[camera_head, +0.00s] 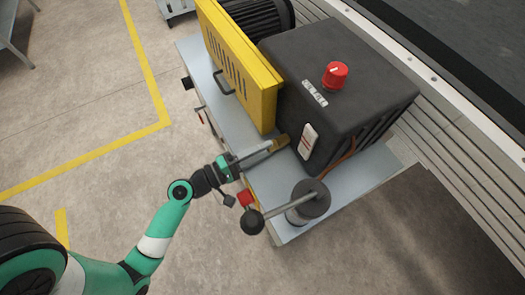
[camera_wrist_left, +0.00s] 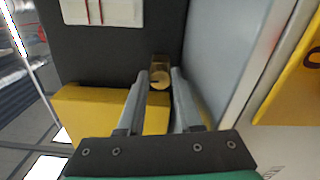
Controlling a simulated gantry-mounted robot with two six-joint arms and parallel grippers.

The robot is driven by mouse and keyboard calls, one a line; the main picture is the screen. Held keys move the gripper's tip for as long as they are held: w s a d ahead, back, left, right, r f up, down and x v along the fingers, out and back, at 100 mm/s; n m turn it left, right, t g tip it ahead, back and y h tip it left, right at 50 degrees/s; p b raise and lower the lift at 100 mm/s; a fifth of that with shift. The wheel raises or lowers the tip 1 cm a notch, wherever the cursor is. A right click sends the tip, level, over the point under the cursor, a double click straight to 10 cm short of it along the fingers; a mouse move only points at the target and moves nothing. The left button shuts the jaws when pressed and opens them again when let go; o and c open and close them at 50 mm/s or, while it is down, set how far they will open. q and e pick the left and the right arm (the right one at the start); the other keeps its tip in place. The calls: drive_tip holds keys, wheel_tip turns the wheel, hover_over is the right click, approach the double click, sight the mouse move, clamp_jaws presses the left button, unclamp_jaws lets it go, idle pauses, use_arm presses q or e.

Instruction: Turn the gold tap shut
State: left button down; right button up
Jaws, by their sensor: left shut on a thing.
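The gold tap (camera_head: 281,142) sits low beside the dark machine housing, by the foot of the yellow panel. In the left wrist view its round gold face (camera_wrist_left: 160,77) shows between my fingertips. My left gripper (camera_head: 271,147) reaches in from the lower left and is shut on the tap, with one finger on each side; it also shows in the left wrist view (camera_wrist_left: 161,76). The fingers partly hide the tap, and I cannot tell how far it is turned. My right gripper is not in view.
The dark housing (camera_head: 345,75) carries a red knob (camera_head: 335,75) and a white switch plate (camera_head: 309,141). The yellow panel (camera_head: 236,65) stands close left of the tap. A dark round post with a ball-ended lever (camera_head: 253,221) stands nearby.

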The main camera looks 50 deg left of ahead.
use_arm(q)
drive_tip(key=shift+m+b, duration=0.3)
drive_tip(key=shift+m, duration=0.6)
drive_tip(key=c, duration=0.6)
unclamp_jaws()
drive_tip(key=shift+f, duration=0.1)
